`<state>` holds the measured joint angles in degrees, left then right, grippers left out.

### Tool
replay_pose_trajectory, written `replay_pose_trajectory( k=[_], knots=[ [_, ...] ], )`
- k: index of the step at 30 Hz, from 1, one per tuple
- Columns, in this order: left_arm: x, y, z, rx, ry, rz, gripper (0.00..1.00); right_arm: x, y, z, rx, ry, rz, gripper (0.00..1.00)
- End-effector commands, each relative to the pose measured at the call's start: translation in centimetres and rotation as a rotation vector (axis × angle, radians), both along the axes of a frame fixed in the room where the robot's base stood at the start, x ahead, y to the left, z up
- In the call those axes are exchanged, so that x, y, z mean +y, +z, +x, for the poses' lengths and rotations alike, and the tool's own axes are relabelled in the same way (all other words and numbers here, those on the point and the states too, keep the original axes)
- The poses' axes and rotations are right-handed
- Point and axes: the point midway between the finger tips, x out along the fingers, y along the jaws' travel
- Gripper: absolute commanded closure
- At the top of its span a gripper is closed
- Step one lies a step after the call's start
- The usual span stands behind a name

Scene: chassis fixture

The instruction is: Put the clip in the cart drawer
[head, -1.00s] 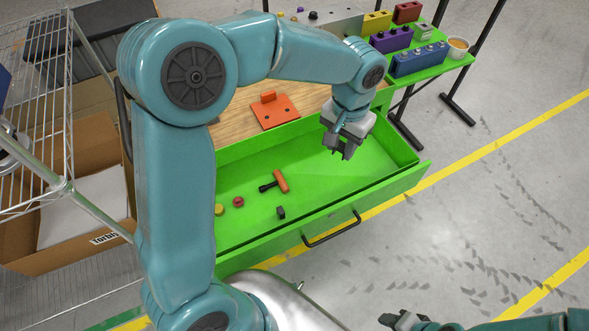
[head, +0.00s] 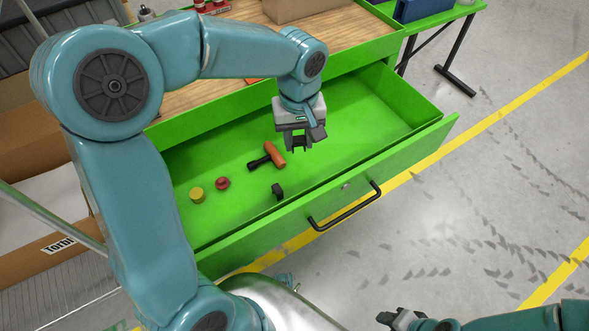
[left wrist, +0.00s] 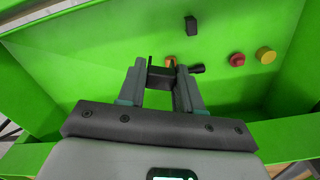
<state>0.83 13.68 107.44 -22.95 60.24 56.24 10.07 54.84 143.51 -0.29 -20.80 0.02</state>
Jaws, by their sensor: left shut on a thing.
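The green cart drawer (head: 365,112) is pulled open. In the head view the clip is hard to tell from the dark fingers. It appears above the drawer floor. My right gripper (head: 402,319) is at the bottom edge of the head view, away from the drawer. Its opening cannot be made out.
The wooden cart top (head: 235,68) is behind.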

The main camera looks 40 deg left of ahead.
Motion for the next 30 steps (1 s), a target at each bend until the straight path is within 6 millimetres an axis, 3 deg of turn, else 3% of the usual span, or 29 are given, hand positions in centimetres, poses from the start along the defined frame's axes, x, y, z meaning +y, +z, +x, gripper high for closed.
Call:
replay_pose_trajectory(
  k=[1, 3, 9, 17, 24, 30],
  knots=[
    [0.0, -2.1, -0.1, 0.006, -0.001, 0.0, 0.93, 0.0, -0.9, 0.0, 0.0, 0.0, 0.0, 0.57],
    [0.1, -4.2, -0.1, 0.006, -0.002, -0.001, 0.94, 0.0, -1.5, 0.0, 0.0, 0.0, 0.0, 0.57],
    [0.2, -9.3, -0.1, 0.005, -0.004, -0.001, 0.93, 0.0, -2.8, 0.0, 0.0, 0.0, 0.0, 0.57],
    [0.3, -11.6, 0.0, 0.001, -0.004, 0.0, 0.93, 0.0, -3.3, 0.0, 0.0, 0.0, 0.0, 0.57],
    [0.3, -15.2, -0.1, 0.003, -0.006, 0.0, 0.93, 0.0, -4.4, 0.0, 0.0, 0.0, 0.0, 0.57],
    [0.3, -15.3, 0.0, -0.001, -0.005, 0.0, 0.93, 0.0, -4.3, 0.0, 0.0, 0.0, 0.0, 0.57]
  ],
)
